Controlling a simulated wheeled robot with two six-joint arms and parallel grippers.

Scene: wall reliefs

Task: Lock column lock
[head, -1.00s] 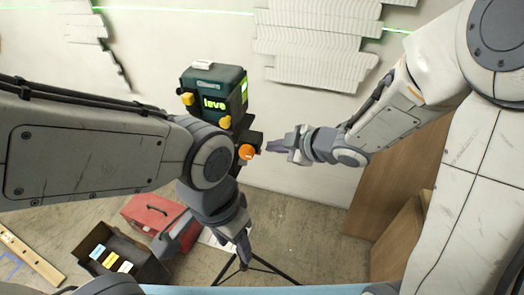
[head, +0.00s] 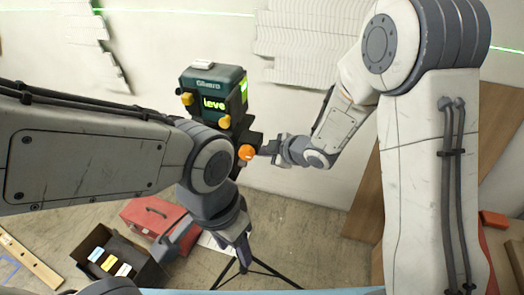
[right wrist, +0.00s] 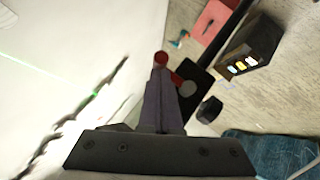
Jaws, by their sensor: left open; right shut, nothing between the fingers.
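A dark green laser level (head: 212,92) with a lit screen and yellow knobs stands on a black tripod (head: 262,264). An orange round knob (head: 246,152) sits on the column below it. My right gripper (head: 265,149) is shut and empty, its tips just right of the orange knob. In the right wrist view the shut fingers (right wrist: 161,98) point at a red round part (right wrist: 160,58); I cannot tell whether they touch it. My left gripper (head: 207,248) is open and empty, low in front of the tripod, and my left arm hides part of the column.
A red toolbox (head: 152,215) and an open black box (head: 108,258) with coloured labels lie on the floor at left. Brown boards (head: 372,195) lean on the wall at right. White wavy panels (head: 305,45) hang on the wall.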

